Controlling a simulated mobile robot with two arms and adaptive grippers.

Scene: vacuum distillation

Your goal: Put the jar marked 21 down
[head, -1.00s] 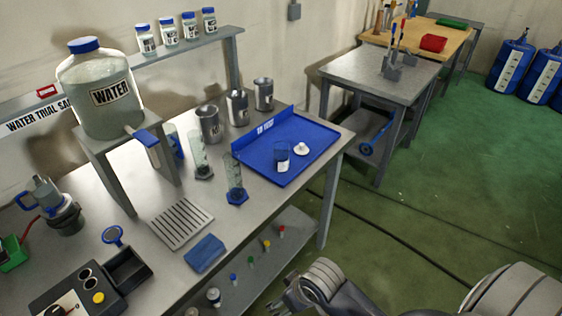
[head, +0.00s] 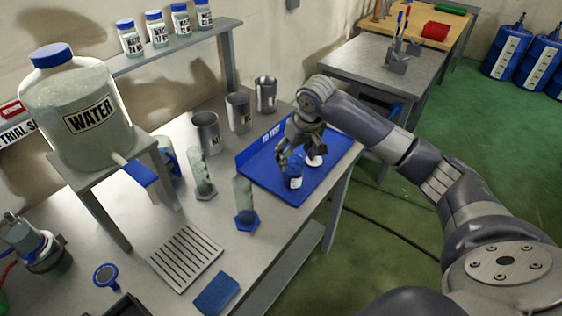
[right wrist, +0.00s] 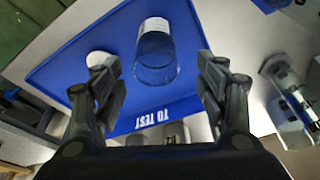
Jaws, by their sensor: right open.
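A small clear jar with a white label (head: 294,178) stands on the blue tray marked TO TEST (head: 329,181). Its number is not readable. A white lid (head: 314,160) lies on the tray beside it. My right gripper (head: 288,156) is over the tray, close to the jar. In the right wrist view, the jar (right wrist: 156,55) shows between the two spread fingers of the open gripper (right wrist: 163,72), with gaps on both sides. The lid (right wrist: 98,59) is partly behind the left finger there. My left gripper is not in view.
Several metal beakers (head: 238,112) stand behind the tray. Glass cylinders (head: 244,203) stand left of it. A large water tank (head: 80,105) is on a stand at the left. Labelled jars (head: 157,29) line the shelf. The tray's front right part is bare.

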